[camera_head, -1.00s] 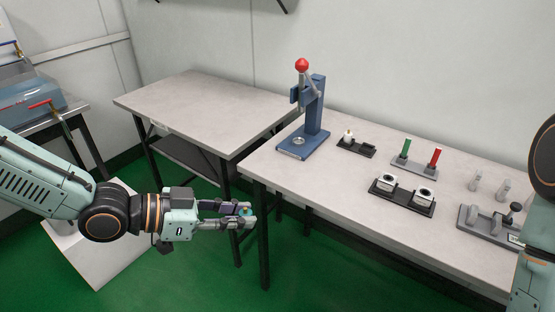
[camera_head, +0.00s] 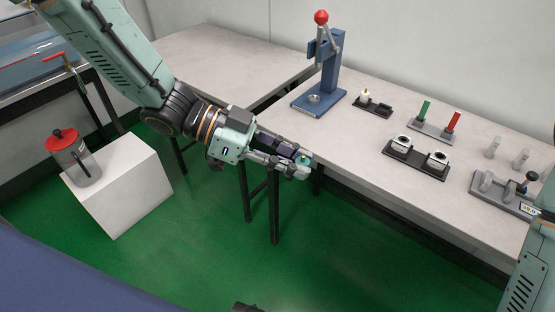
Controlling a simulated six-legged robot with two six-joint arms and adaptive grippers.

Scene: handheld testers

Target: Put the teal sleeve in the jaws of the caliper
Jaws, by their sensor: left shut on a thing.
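My left gripper (camera_head: 300,168) is shut on the small teal sleeve (camera_head: 303,159), which shows between its fingertips with a bit of orange. The gripper is in the air at the near edge of the right-hand table (camera_head: 344,152), left of the things on it. The caliper (camera_head: 503,192) appears to be the grey device with upright jaws, a dark knob and a small display at the table's right end. It is well to the right of my left gripper, and its right part is partly hidden by my right arm. My right gripper is out of view.
A blue press with a red knob (camera_head: 321,18) stands at the table's back left. A black holder with two white blocks (camera_head: 416,161), a stand with green and red pins (camera_head: 433,127) and several grey pegs (camera_head: 521,158) stand between. A red-lidded jug (camera_head: 74,158) stands on a white box (camera_head: 120,195).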

